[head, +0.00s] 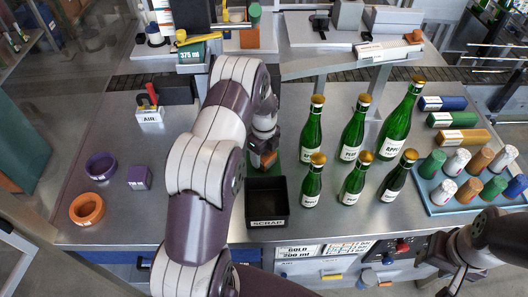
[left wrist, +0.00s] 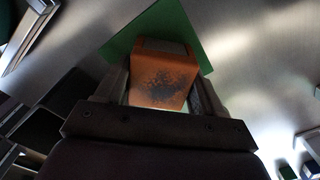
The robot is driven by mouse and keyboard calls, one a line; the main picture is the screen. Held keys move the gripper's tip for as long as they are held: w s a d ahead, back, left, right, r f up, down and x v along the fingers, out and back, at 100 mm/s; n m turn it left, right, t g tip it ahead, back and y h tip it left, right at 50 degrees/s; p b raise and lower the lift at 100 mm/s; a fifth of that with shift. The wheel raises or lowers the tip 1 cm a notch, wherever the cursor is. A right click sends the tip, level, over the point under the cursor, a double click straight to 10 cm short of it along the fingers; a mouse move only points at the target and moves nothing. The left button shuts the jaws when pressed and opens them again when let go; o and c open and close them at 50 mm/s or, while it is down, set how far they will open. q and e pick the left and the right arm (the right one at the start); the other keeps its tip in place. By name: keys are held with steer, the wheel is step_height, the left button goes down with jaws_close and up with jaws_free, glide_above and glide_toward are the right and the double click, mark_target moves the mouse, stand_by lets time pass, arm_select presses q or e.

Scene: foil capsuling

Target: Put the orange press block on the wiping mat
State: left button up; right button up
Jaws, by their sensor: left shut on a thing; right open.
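The orange press block (left wrist: 160,82) is between the two fingers of my left gripper (left wrist: 161,92), which is shut on it. Its near face has a dark worn patch. The green wiping mat (left wrist: 180,28) shows behind the block and to both sides of it; I cannot tell whether the block touches it. In the head view my left gripper (head: 265,153) points down behind the black scrap tray, and my arm hides part of the mat (head: 252,170). My right gripper (head: 455,278) is at the bottom right edge, open and away from the mat.
The black scrap tray (head: 267,222) stands just in front of the mat. Several green bottles (head: 353,139) stand to the right. A blue tray (head: 437,206) of capsules is further right. A purple ring (head: 100,166), purple block (head: 139,178) and orange ring (head: 87,208) lie at left.

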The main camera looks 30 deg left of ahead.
arm_select(q)
steer(key=shift+s+f, duration=0.15)
steer(key=shift+s, duration=0.15)
steer(key=o, duration=1.1)
steer(key=shift+w, duration=0.25)
arm_select(e)
steer(key=shift+f, duration=0.2)
